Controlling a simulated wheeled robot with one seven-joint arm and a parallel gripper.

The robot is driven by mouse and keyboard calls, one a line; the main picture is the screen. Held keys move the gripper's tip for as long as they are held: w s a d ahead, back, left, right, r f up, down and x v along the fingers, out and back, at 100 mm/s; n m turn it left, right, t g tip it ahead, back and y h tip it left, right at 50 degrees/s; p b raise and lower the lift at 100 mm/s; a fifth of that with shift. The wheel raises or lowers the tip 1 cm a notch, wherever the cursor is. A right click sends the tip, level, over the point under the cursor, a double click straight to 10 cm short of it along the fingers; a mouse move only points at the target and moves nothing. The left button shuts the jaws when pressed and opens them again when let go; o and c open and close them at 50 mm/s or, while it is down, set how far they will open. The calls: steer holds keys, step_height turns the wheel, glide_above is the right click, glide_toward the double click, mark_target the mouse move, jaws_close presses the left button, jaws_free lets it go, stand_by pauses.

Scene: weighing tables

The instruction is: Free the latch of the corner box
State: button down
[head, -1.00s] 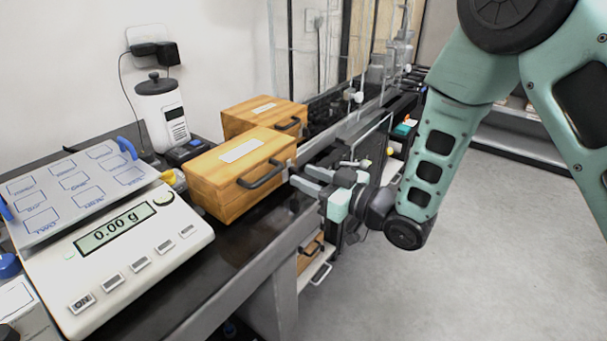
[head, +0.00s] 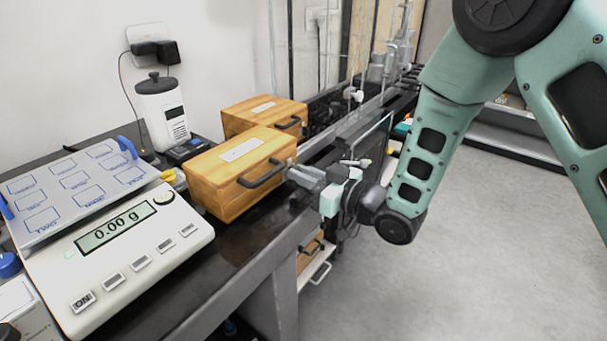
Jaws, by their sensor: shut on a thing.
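A wooden box (head: 215,190) with a dark handle (head: 262,175) on its front and a white label on its lid stands on the dark bench. Its lid is down. A small metal latch (head: 289,163) shows at the right end of its front. My gripper (head: 294,174) is at this end, its fingers pointing left against the box and shut on the latch. The fingertips partly hide the latch, and I cannot tell whether it is fastened. A second wooden box (head: 252,114) with a handle stands behind.
A scale (head: 135,275) reading 0.00 g stands left of the front box, with a white tray (head: 75,190) over it. A white canister (head: 163,112) stands by the wall. Glass panels (head: 300,50) rise behind the boxes. The floor (head: 480,240) at the right is clear.

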steer(key=m, duration=0.4)
steer(key=shift+w+d, duration=0.15)
steer(key=shift+d, duration=0.05)
steer(key=m+p, duration=0.1)
steer(key=m, duration=0.3)
steer(key=shift+w+f+m, duration=0.1)
steer(key=shift+m, duration=0.3)
steer(key=m+p, duration=0.1)
steer(key=m, duration=0.2)
steer(key=shift+w+d+m, duration=0.1)
steer(key=shift+m, duration=0.2)
steer(key=m, duration=0.1)
steer(key=m+p, duration=0.1)
steer(key=m, duration=0.3)
steer(key=shift+f+p, duration=0.3)
steer(key=shift+p, duration=0.1)
steer(key=c, duration=1.4)
jaws_free()
steer(key=shift+c, duration=0.2)
